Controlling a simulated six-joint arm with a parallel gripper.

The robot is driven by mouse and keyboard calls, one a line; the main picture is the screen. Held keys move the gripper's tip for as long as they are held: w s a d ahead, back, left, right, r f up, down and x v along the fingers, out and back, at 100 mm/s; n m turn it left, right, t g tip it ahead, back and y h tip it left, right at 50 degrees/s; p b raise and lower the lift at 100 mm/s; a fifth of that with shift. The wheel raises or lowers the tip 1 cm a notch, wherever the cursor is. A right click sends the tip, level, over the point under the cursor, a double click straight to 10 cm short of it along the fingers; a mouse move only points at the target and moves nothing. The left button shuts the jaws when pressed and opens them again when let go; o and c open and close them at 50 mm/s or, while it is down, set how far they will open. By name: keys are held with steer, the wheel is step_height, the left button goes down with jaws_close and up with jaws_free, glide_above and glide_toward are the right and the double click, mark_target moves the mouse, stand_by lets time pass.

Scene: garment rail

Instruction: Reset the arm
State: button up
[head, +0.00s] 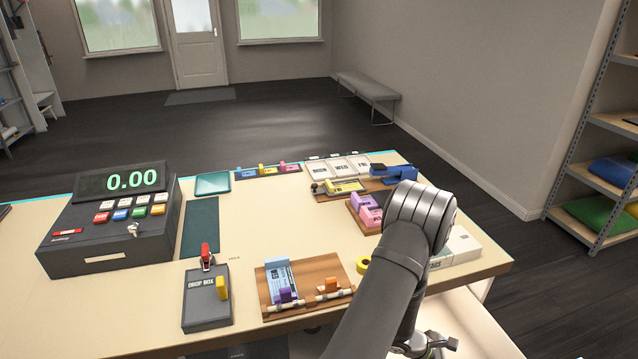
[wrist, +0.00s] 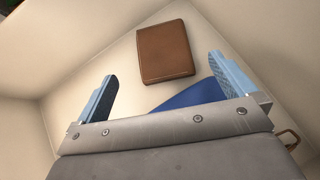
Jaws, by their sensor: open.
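My arm reaches over the right part of the counter (head: 230,340) in the head view. My gripper (head: 436,343) is low at the bottom of that view, past the counter's front edge, mostly hidden by the arm. In the wrist view, my gripper (wrist: 160,68) has its two blue fingers wide apart with nothing held between them. A brown wallet-like item (wrist: 166,52) lies on a cream surface beyond the fingertips. A flat blue item (wrist: 192,97) lies nearer, partly hidden behind the gripper body.
Cream walls (wrist: 30,60) rise around the surface under my gripper.

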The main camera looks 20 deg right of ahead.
steer(key=x, duration=0.4)
steer(key=f+x, duration=0.1)
steer(key=x, duration=0.1)
steer(key=shift+w+a+f, duration=0.15)
steer(key=shift+a+f, duration=0.05)
steer(key=shift+a, duration=0.1)
steer(key=shift+r, duration=0.15)
